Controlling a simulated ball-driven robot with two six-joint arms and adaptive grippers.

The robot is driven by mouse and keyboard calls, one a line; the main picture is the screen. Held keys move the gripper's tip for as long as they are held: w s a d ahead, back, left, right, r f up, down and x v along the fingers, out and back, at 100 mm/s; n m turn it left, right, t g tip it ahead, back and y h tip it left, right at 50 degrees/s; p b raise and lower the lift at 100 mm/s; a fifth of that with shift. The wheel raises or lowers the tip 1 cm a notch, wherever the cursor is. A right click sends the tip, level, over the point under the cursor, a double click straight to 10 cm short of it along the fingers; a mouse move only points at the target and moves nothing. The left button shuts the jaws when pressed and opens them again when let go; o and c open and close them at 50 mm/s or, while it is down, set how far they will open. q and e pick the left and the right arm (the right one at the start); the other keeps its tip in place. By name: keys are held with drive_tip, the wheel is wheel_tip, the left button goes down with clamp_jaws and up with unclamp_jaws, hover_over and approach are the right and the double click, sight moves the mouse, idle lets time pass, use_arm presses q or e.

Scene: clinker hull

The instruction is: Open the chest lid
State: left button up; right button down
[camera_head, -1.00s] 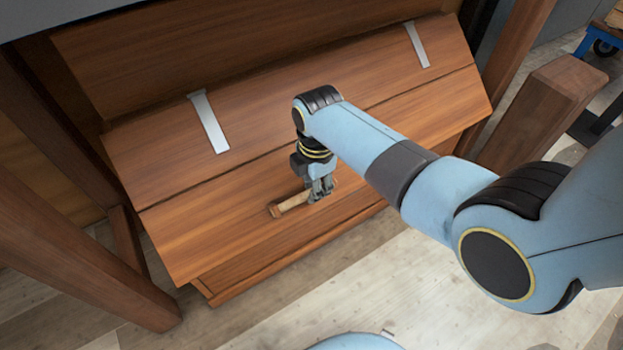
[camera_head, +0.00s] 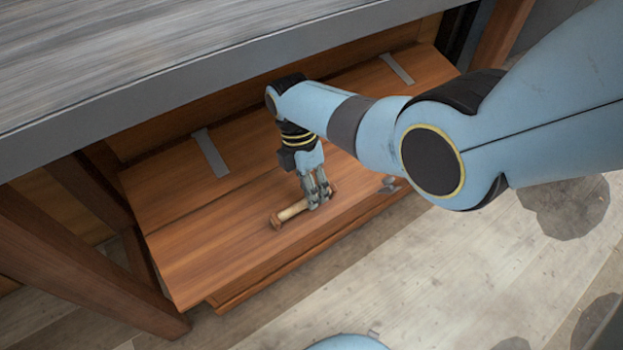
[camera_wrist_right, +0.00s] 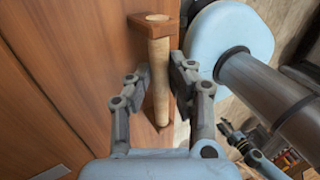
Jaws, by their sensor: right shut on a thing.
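The wooden chest lid (camera_head: 225,235) is a reddish-brown board with two pale metal straps, under the grey bench top. A pale round bar handle (camera_head: 291,211) with dark wooden end blocks is fixed near its front edge. My right gripper (camera_head: 318,203) is shut on this handle, from above. In the right wrist view my right gripper (camera_wrist_right: 158,82) has one finger on each side of the handle (camera_wrist_right: 159,65). The lid looks slanted; I cannot tell how far it stands from the chest body (camera_head: 270,268). My left gripper is not in view.
The grey bench top (camera_head: 200,65) overhangs the back of the chest. A wooden leg (camera_head: 85,260) stands left of the chest, another post (camera_head: 500,32) at the back right. The floor (camera_head: 400,285) in front is clear.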

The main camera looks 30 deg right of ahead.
drive_tip(key=shift+w+r, duration=0.25)
drive_tip(key=shift+r, duration=0.25)
drive_tip(key=c, duration=1.2)
unclamp_jaws()
drive_tip(key=shift+s, duration=0.1)
